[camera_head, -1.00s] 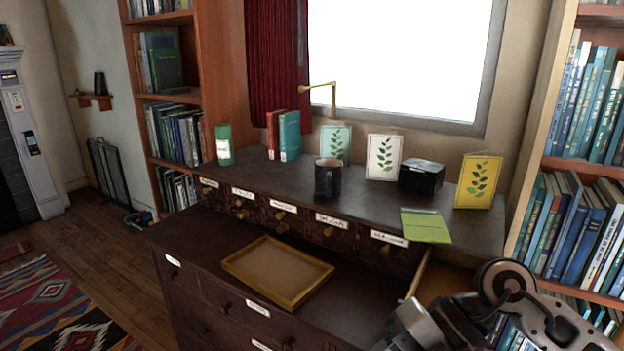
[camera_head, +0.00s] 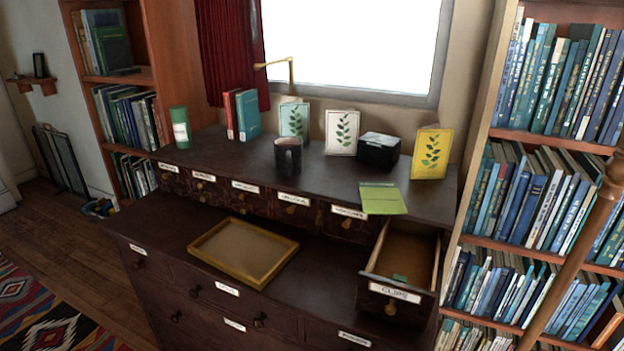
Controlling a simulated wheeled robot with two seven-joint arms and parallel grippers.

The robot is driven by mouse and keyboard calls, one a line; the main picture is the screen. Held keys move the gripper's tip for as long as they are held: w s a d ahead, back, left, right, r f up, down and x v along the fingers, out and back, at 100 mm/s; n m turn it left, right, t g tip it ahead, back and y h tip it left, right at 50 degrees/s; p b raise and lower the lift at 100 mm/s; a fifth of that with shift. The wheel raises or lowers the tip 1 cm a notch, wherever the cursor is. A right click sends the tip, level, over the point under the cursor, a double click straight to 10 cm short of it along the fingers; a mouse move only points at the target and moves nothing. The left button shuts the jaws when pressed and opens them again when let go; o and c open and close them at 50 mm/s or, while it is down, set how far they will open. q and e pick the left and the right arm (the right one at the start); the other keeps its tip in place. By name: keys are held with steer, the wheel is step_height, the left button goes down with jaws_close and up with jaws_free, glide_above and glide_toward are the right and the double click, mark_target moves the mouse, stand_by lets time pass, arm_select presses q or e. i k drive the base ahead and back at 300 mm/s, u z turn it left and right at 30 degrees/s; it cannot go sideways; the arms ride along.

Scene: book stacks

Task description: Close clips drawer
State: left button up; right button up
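The clips drawer (camera_head: 396,294) is a small dark wooden drawer at the right end of the row of small drawers. It is pulled well out, and its white label reads "CLIPS". A round knob (camera_head: 391,308) sits on its front below the label. A small green item (camera_head: 400,278) lies inside on the pale drawer floor. The drawer stands above the lower desk surface (camera_head: 318,284). Neither of my grippers shows in the view.
A wooden tray (camera_head: 211,259) lies on the lower surface left of the drawer. The upper shelf holds a dark mug (camera_head: 288,157), a black box (camera_head: 379,150), standing cards and a green notepad (camera_head: 382,198) overhanging near the drawer. A bookcase (camera_head: 542,255) stands close on the right.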

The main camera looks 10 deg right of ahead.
mark_target(411, 250)
steer(key=u, duration=0.85)
steer(key=k, duration=0.4)
steer(key=z, duration=0.75)
